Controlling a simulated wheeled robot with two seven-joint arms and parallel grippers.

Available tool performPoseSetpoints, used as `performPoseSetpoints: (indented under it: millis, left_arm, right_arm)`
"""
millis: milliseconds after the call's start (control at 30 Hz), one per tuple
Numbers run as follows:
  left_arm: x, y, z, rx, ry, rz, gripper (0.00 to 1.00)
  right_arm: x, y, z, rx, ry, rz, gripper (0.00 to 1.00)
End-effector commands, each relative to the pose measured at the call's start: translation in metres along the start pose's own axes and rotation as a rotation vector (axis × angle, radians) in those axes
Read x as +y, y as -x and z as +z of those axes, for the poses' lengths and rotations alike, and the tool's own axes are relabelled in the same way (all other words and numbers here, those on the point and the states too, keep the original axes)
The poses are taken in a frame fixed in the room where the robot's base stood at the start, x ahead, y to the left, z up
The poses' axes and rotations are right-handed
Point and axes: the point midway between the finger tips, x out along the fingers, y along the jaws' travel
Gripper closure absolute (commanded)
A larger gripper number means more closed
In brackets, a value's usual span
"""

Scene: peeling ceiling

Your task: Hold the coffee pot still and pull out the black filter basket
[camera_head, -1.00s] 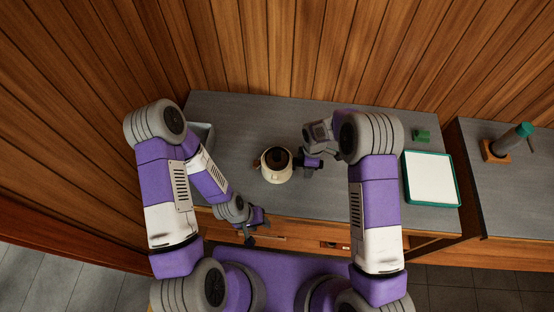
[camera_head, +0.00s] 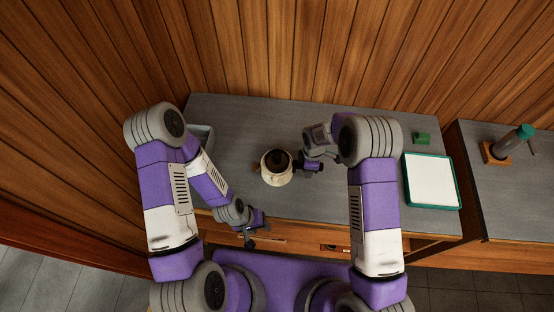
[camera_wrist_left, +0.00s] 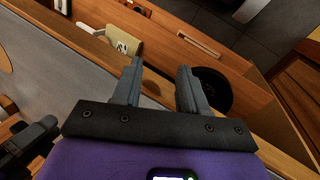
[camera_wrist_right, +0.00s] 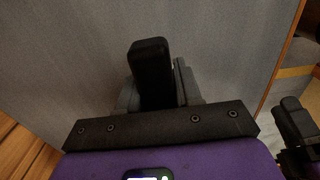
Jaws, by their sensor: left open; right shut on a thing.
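The cream coffee pot (camera_head: 270,177) stands upright on the grey counter in the head view. A dark round part (camera_head: 279,160), apparently the black filter basket, shows in its top. My right gripper (camera_head: 299,165) is close against the pot's right side. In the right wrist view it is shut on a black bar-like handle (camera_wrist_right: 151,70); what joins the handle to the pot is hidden. My left gripper (camera_head: 249,241) is apart from the pot, low at the counter's front edge. In the left wrist view its fingers (camera_wrist_left: 160,75) are open and empty.
A green-rimmed white tray (camera_head: 432,205) and a small green block (camera_head: 422,138) lie at the right. A grey bin (camera_head: 204,132) stands at the left, partly behind my arm. A green-topped cylinder (camera_head: 517,136) is on the right-hand counter. Counter around the pot's left is clear.

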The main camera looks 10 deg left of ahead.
Motion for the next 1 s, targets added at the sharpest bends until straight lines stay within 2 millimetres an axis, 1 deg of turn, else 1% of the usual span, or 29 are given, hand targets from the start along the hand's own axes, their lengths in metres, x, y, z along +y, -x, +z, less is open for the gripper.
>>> performPoseSetpoints:
  millis: [167,200,267,300,367,400,467,533,667,700,767,800,867,900,967,1000]
  left_arm:
    - [0.0,0.0,0.0,0.0,0.0,0.0,0.57]
    - [0.0,0.0,0.0,0.0,0.0,0.0,0.51]
    - [0.001,0.0,0.0,-0.003,-0.007,0.002,0.42]
    - [0.003,0.0,-0.001,-0.009,-0.018,0.004,0.36]
    - [0.007,0.001,-0.002,-0.024,-0.048,0.01,0.27]
    - [0.011,0.001,-0.003,-0.039,-0.076,0.015,0.21]
    - [0.019,0.002,-0.005,-0.072,-0.136,0.022,0.11]
    - [0.028,0.005,-0.007,-0.12,-0.226,0.024,0.01]
    - [0.042,0.016,-0.013,-0.223,-0.422,-0.003,0.0]
    - [0.05,0.025,-0.037,-0.189,-0.484,-0.014,0.0]
    - [0.061,0.038,-0.063,-0.162,-0.571,-0.035,0.0]
    - [0.068,0.048,-0.078,-0.148,-0.624,-0.052,0.0]
    - [0.08,0.065,-0.101,-0.124,-0.703,-0.08,0.0]
    - [0.087,0.076,-0.115,-0.108,-0.754,-0.1,0.0]
    - [0.098,0.095,-0.134,-0.086,-0.819,-0.131,0.0]
    - [0.105,0.107,-0.144,-0.074,-0.858,-0.151,0.0]
  right_arm:
    - [0.0,0.0,0.0,0.0,0.0,0.0,1.0]
    - [0.0,0.0,0.0,0.0,0.0,0.0,1.0]
    - [0.0,0.0,0.0,0.0,0.0,0.0,1.0]
    - [0.0,0.0,0.0,0.0,0.0,0.0,1.0]
    - [0.0,0.0,0.0,0.0,0.0,0.0,1.0]
    - [0.0,0.0,0.0,0.0,0.0,0.0,1.0]
    - [0.0,0.0,0.0,0.0,0.0,0.0,1.0]
    - [0.0,0.0,0.0,0.0,0.0,0.0,1.0]
    - [0.0,0.0,0.0,0.0,0.0,0.0,1.0]
    - [0.0,0.0,0.0,0.001,0.0,0.0,1.0]
    - [0.0,0.0,0.0,0.001,0.0,0.0,1.0]
    - [0.0,0.0,0.0,0.0,0.0,0.0,1.0]
    - [0.0,0.0,0.0,0.0,0.0,0.0,1.0]
    - [0.0,0.0,0.0,0.0,0.0,0.0,1.0]
    - [0.0,0.0,0.0,0.0,0.0,0.0,1.0]
    - [0.0,0.0,0.0,0.0,0.0,0.0,1.0]
